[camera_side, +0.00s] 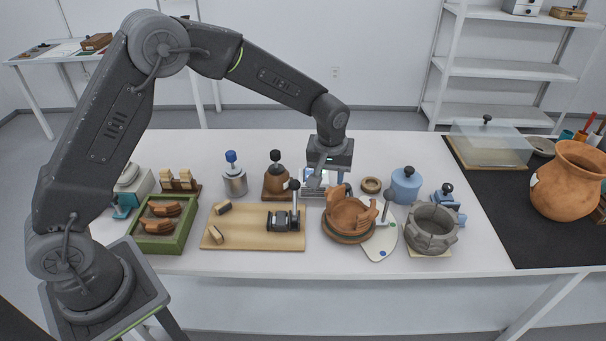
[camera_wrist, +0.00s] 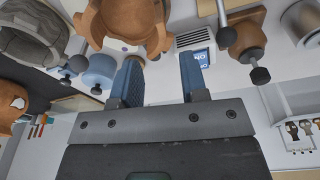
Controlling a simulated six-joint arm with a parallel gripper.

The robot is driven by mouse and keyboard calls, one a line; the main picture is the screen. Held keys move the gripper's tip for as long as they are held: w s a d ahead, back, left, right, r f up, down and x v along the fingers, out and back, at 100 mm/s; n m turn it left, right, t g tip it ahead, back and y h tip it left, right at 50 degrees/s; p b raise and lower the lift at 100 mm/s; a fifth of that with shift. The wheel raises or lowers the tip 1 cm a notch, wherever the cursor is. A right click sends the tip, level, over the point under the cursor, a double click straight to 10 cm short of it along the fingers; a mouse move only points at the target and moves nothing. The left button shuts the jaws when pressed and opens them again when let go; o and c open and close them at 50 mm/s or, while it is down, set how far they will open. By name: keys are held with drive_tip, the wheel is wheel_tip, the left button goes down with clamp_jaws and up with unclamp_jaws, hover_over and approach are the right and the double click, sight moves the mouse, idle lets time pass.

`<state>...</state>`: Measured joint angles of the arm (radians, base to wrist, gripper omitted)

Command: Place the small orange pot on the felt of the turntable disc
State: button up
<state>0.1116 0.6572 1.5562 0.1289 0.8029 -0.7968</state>
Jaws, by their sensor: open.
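A broken orange vessel (camera_side: 349,214) with a jagged rim sits on a dark round disc (camera_side: 345,238), which looks like the turntable; I see no bare felt. The vessel also shows at the top of the wrist view (camera_wrist: 130,22). My gripper (camera_wrist: 160,74) is open and empty. In the side view it hangs behind the broken vessel, right of the small pot; its fingertips are hard to make out there.
A wooden board (camera_side: 240,238) with a dark clamp-like device lies at front centre-left. A green tray (camera_side: 148,244) holds sherds. A silver can (camera_side: 235,182), a blue jar (camera_side: 406,185) and a grey vessel (camera_side: 432,228) stand around. A large orange jar (camera_side: 570,182) is far right.

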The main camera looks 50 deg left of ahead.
drive_tip(key=s+a+r+m+t, duration=0.2)
drive_tip(key=s+a+r+m, duration=0.1)
drive_tip(key=s+r, duration=1.15)
drive_tip(key=s+r+m+t, duration=0.1)
drive_tip(key=s+m, duration=0.1)
drive_tip(key=s, duration=0.5)
drive_tip(key=s+a+r+m+t, duration=0.1)
drive_tip(key=s+r+m, duration=0.1)
drive_tip(key=s, duration=0.6)
drive_tip(key=shift+s+r+h, duration=0.25)
drive_tip(key=shift+h, duration=0.15)
